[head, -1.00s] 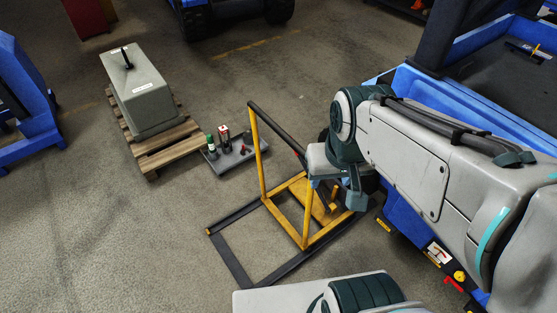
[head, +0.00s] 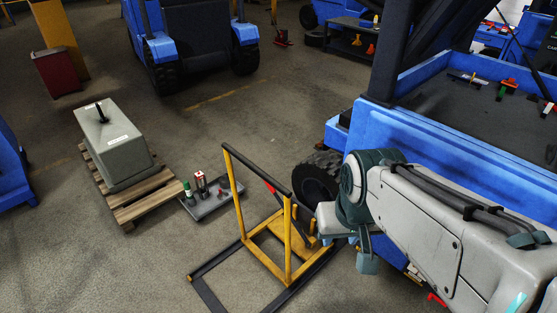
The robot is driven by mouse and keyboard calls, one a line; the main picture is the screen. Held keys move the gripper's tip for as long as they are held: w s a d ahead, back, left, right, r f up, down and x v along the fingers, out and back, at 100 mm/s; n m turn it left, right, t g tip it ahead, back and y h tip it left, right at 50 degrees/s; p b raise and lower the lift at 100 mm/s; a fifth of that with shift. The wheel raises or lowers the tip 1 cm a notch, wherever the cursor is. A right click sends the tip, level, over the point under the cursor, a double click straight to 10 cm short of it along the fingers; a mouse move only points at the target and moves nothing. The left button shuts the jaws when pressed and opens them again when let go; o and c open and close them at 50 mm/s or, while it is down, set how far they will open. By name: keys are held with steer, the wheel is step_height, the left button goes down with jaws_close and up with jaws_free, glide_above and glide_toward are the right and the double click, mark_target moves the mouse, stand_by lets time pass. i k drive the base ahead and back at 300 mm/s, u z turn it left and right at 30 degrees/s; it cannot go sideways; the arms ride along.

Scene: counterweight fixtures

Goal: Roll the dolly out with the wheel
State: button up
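The dolly (head: 286,245) is a yellow frame with a black push bar on top and a dark flat base on the floor. It stands upright in the middle of the head view. A black treaded wheel (head: 316,180) shows behind the dolly, close to the blue vehicle's side. I cannot tell whether it rests on the dolly or is on the vehicle. My arm reaches in from the right. My gripper (head: 367,262) seems to be the small dark teal end hanging just right of the dolly. Its fingers are not clear, and contact with the dolly cannot be told.
The blue vehicle (head: 440,130) with a dark deck fills the right side. A grey counterweight (head: 125,155) sits on a wooden pallet (head: 147,203) at left. A grey tray (head: 213,203) with small bottles lies beside the dolly. The floor at front left is clear.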

mark_target(280, 225)
steer(key=z, duration=0.4)
steer(key=k, duration=0.9)
steer(key=u, duration=0.35)
steer(key=i, duration=0.65)
steer(key=u, duration=0.85)
steer(key=i, duration=0.75)
steer(key=z, duration=0.2)
